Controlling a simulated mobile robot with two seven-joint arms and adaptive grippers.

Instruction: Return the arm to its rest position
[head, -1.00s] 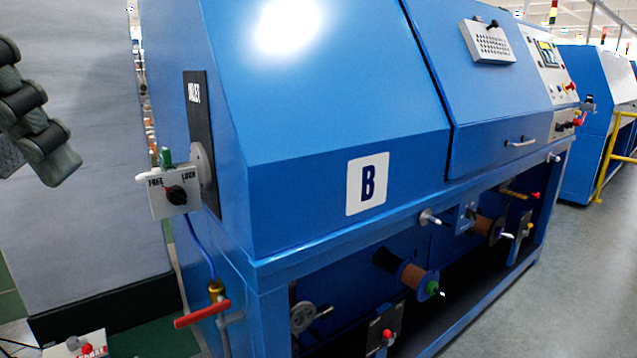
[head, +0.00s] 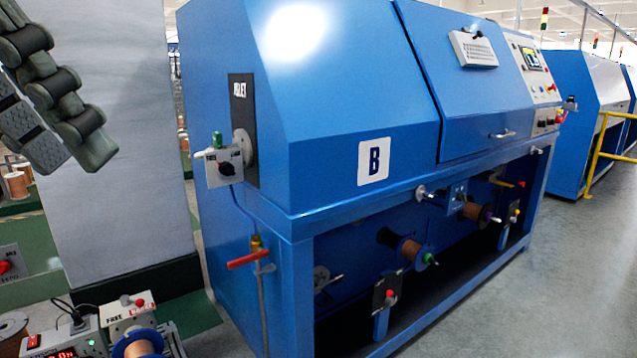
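My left gripper (head: 68,160) hangs at the upper left of the head view, at the end of my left arm, which comes in from the left edge. Its dark grey, jointed fingers point down and to the right, in front of a grey column. The fingers overlap from this angle, so the gap between them cannot be judged. I see nothing held at the fingertips. The gripper is apart from the blue machine marked B (head: 330,150). My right arm and gripper are not in view.
Copper spools (head: 408,249) sit in the lower bay. A bench device with a spool (head: 138,344) stands lower left. Grey floor (head: 560,270) is clear at right.

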